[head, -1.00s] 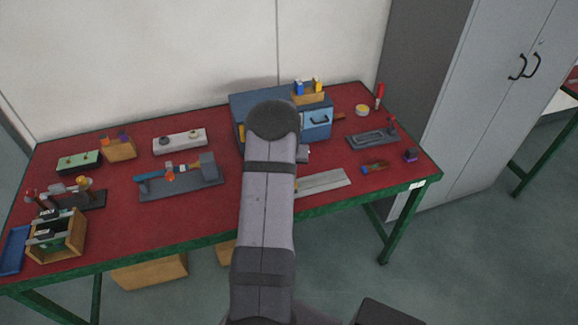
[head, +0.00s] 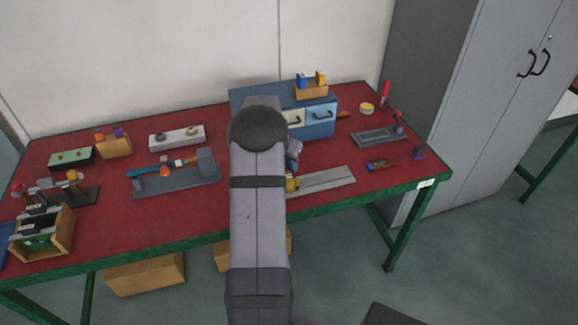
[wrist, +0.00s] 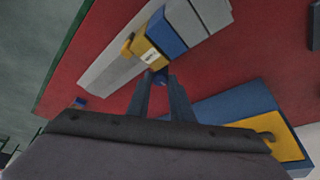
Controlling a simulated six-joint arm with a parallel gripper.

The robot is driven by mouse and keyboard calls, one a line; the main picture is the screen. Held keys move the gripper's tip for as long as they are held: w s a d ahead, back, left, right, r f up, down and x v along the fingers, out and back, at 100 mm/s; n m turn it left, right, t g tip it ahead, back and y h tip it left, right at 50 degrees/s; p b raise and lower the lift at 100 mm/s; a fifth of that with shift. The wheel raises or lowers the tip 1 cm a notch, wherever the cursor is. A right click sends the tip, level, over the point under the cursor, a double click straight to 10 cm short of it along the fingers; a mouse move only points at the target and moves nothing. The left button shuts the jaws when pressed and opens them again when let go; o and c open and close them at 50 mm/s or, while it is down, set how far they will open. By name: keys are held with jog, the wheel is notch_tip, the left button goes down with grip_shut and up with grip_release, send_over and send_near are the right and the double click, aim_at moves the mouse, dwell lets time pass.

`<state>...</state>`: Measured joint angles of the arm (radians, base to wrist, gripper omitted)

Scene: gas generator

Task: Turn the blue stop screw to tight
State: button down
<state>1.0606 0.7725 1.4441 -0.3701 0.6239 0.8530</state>
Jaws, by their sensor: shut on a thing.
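The blue stop screw (wrist: 160,76) shows in the wrist view as a small blue piece at the side of a yellow block (wrist: 148,54). My gripper (wrist: 161,82) has its two fingertips on either side of it and is shut on it. The yellow block carries a white label and sits on a long grey plate (wrist: 105,65), beside a blue block (wrist: 166,34). In the head view the yellow block (head: 291,184) shows just right of my arm, at the left end of the visible grey plate (head: 325,180). My gripper (head: 292,165) is partly hidden there by my arm.
A blue drawer cabinet (head: 319,122) stands behind the grey plate; its yellow front (wrist: 265,138) is close to my gripper in the wrist view. A grey fixture (head: 176,183) lies to the left.

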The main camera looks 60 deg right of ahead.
jog(key=c, duration=1.6)
grip_release()
jog(key=shift+o, duration=0.2)
jog(key=shift+r, duration=0.1)
jog(key=shift+b+v, duration=0.9)
jog(key=shift+v, duration=2.7)
